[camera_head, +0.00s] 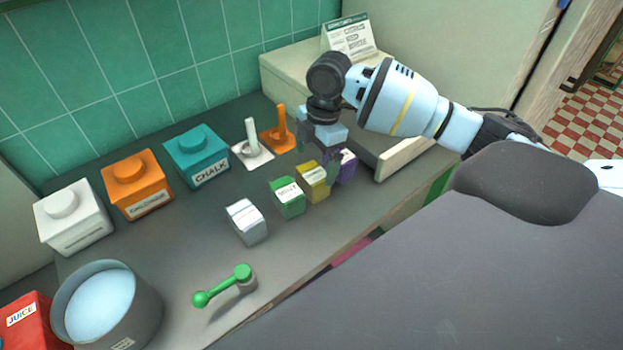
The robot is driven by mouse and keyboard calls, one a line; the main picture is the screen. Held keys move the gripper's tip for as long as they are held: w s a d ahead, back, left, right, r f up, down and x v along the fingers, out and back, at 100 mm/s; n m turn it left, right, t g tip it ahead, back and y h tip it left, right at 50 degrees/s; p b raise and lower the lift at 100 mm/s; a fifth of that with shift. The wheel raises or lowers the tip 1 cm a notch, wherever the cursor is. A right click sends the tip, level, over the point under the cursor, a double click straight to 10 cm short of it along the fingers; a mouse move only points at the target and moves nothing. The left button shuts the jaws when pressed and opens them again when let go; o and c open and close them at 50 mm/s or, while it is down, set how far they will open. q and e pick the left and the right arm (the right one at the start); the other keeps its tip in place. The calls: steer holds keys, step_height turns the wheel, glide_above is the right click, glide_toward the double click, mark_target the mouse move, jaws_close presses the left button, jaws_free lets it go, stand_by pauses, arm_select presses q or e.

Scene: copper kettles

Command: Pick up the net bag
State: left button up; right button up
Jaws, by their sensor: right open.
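I cannot make out a net bag in the head view. My right gripper (328,172) points down over the back right of the counter, with its jaws open. Its fingers are close to a yellow box (312,183) and a purple box (347,166) and partly hide them. I cannot tell whether they touch. Nothing shows clearly between the fingers. My left gripper is out of view.
A green box (288,198) and a white box (246,222) continue the row on the grey counter (165,262). White, orange and teal canisters stand by the tiled wall. A grey pot (140,310) and green-handled lever (223,284) are in front. A printed card (350,38) stands behind.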

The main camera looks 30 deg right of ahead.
mark_target(313, 172)
steer(key=shift+w+f, duration=0.1)
steer(key=shift+f, duration=0.3)
steer(key=shift+s+a+f, duration=0.1)
steer(key=shift+a+f, duration=0.1)
steer(key=shift+f, duration=0.65)
steer(key=shift+s+a+f, duration=0.1)
steer(key=shift+a+f, duration=0.15)
steer(key=shift+f, duration=0.6)
steer(key=shift+s+a+f, duration=0.1)
steer(key=shift+a+f, duration=0.1)
steer(key=shift+f, duration=0.65)
steer(key=c, duration=1.1)
steer(key=shift+r+p, duration=0.35)
steer(key=shift+r, duration=4.75)
steer(key=shift+c, duration=0.2)
